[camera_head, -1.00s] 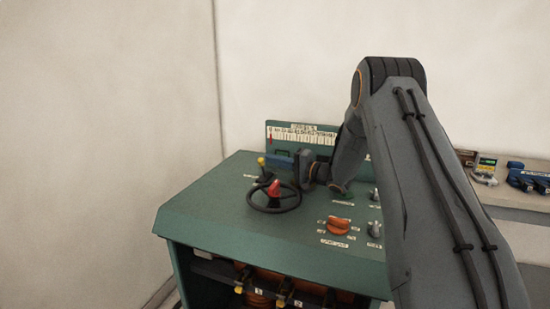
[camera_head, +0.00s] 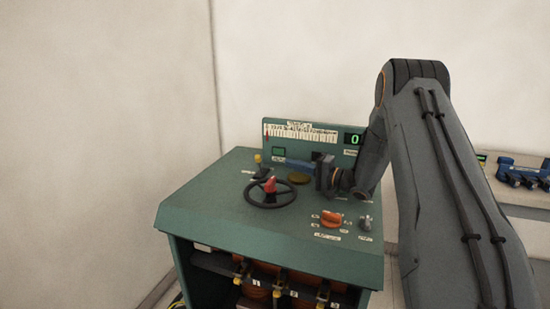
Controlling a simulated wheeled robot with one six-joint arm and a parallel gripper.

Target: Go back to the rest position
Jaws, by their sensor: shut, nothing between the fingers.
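My gripper (camera_head: 292,164) is a small blue shape at the end of my dark grey arm, above the back part of the green control console (camera_head: 205,204). It points left, appears apart from the controls, and is shut with nothing in it. My wrist and arm cover the right side of the console top.
The console carries a black handwheel with a red knob (camera_head: 270,185), a yellow-tipped lever (camera_head: 259,160), an orange rotary switch (camera_head: 331,219) and a grey knob (camera_head: 365,222). A scale panel (camera_head: 300,132) stands at its back. A side table (camera_head: 520,200) with blue items is at right.

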